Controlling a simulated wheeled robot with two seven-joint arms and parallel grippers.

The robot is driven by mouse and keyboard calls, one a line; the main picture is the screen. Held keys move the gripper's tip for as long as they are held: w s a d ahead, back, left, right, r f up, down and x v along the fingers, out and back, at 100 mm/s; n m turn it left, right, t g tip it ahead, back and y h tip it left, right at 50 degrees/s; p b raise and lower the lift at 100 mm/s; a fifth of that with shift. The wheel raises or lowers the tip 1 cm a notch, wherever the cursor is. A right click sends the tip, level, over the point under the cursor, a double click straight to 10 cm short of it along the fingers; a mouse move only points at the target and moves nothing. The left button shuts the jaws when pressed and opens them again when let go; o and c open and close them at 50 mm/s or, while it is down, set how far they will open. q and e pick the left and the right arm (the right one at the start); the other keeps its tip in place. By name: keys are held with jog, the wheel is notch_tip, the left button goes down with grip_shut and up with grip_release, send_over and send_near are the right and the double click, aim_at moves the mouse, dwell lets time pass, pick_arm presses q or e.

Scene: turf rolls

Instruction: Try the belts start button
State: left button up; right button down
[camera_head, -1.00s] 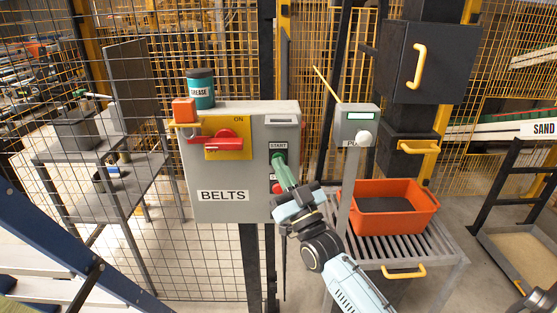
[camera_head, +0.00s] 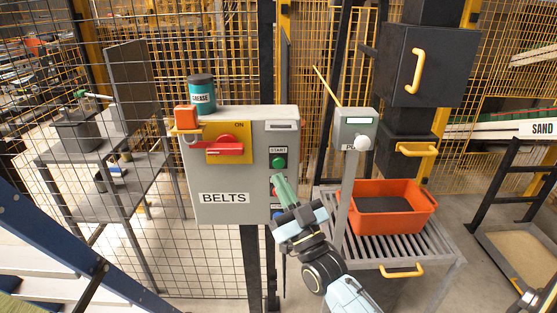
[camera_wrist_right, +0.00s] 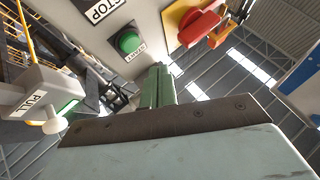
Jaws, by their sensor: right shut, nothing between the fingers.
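The grey BELTS box (camera_head: 228,180) stands upright on a post in the middle of the head view. Its green start button (camera_head: 279,162) sits under a START label on the right part of the front; it also shows in the right wrist view (camera_wrist_right: 128,41). My right gripper (camera_head: 280,180) is shut and empty, its green fingers just below the start button and apart from it. The fingers (camera_wrist_right: 157,85) also show in the wrist view, beside the button. They hide most of the red stop button. My left gripper is not in view.
A red switch handle (camera_head: 222,147) on a yellow plate is on the box's front. A grease tin (camera_head: 202,95) and an orange block (camera_head: 186,117) are at its top left. A post with a PULL knob (camera_head: 362,143) and an orange tray (camera_head: 430,213) stand right.

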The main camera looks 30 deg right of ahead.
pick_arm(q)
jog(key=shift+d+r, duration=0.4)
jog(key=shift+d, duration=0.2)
pick_arm(e)
jog(key=shift+s+a, duration=0.5)
jog(key=shift+s, duration=0.35)
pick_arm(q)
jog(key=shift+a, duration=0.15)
